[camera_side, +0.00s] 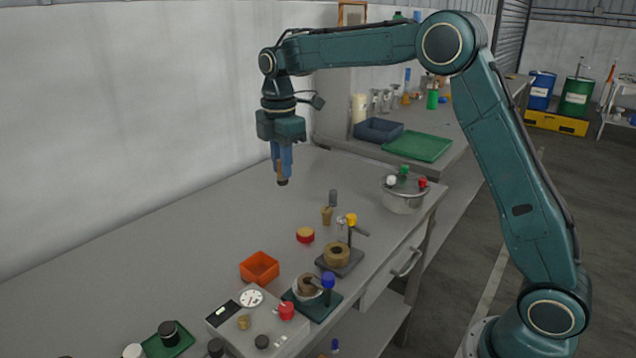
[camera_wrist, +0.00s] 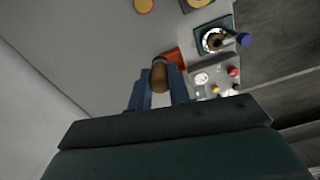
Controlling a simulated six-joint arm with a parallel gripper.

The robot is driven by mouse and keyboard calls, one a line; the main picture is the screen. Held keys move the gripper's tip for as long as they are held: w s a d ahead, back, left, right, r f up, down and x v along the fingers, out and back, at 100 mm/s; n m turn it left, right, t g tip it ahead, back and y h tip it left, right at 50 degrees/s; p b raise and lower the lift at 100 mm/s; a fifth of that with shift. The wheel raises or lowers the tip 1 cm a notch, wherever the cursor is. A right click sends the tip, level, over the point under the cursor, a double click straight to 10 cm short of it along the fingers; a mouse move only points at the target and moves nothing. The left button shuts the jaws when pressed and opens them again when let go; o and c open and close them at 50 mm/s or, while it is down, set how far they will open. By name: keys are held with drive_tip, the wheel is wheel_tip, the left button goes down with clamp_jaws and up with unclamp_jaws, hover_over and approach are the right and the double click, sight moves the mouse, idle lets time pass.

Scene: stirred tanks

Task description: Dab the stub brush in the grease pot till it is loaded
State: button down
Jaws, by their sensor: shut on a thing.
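My gripper (camera_side: 281,166) is high above the bench near the back wall, pointing down. Its blue fingers are shut on the stub brush (camera_side: 282,180), a short brown piece with a dark lower end. In the wrist view the brush (camera_wrist: 159,77) sits between the fingertips (camera_wrist: 158,95). A low red tin with an amber top (camera_side: 305,235) looks like the grease pot. It stands on the bench, below and to the right of the brush and well apart from it. In the wrist view its amber top (camera_wrist: 143,5) shows at the upper edge.
An orange bin (camera_side: 260,267) stands in front of the tin. A small tank with a blue knob (camera_side: 307,287), a brown ring on a stand (camera_side: 337,254), a tan stopper-like piece (camera_side: 327,215) and a lidded steel pot (camera_side: 403,198) are nearby. The bench's left side is clear.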

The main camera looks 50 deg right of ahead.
drive_tip(key=d+f, duration=0.8)
drive_tip(key=f, duration=0.3)
drive_tip(key=shift+w, duration=0.4)
drive_tip(key=shift+f, duration=2.9)
drive_tip(key=shift+f, duration=0.55)
drive_tip(key=shift+r, duration=0.15)
wheel_tip(320, 180, up, 7)
idle(1.0)
